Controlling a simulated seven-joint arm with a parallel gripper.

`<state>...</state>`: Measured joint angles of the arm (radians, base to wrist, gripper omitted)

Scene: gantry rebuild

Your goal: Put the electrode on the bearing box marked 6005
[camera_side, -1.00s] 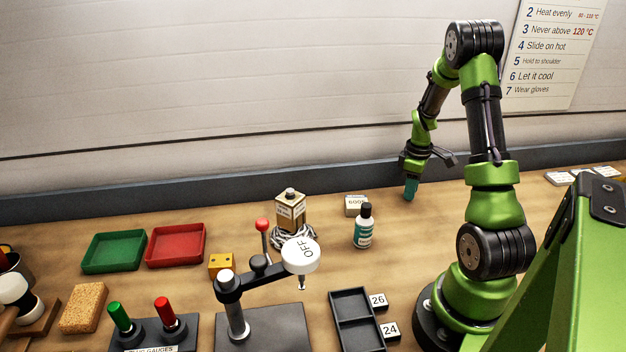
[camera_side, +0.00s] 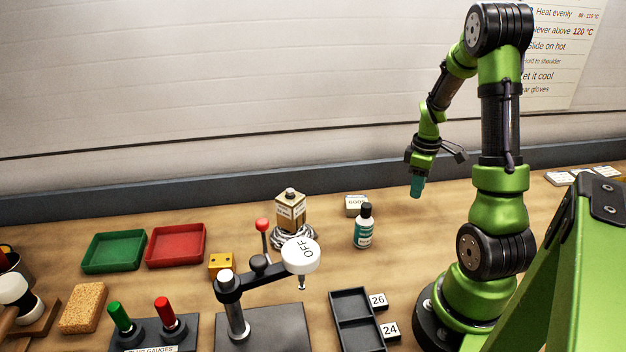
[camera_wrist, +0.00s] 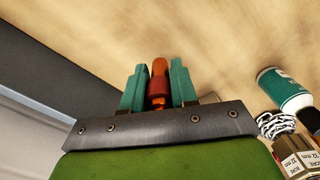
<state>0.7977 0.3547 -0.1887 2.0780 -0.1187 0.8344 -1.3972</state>
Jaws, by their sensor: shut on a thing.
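My gripper (camera_side: 417,188) has teal fingers and hangs above the bench, right of the bearing box. In the wrist view my gripper (camera_wrist: 158,88) is shut on an orange-brown electrode (camera_wrist: 159,82), which sits upright between the two fingers. The electrode cannot be made out in the side view. A small pale bearing box (camera_side: 355,205) lies on the bench toward the back; its label looks like 6005, though it is small and blurred. Its top looks bare. In the wrist view a pale edge behind the right finger may be this box, mostly hidden.
A white-and-teal bottle (camera_side: 363,227) stands just in front of the box. More small boxes (camera_side: 560,179) lie at the far right. The bench below my gripper is clear.

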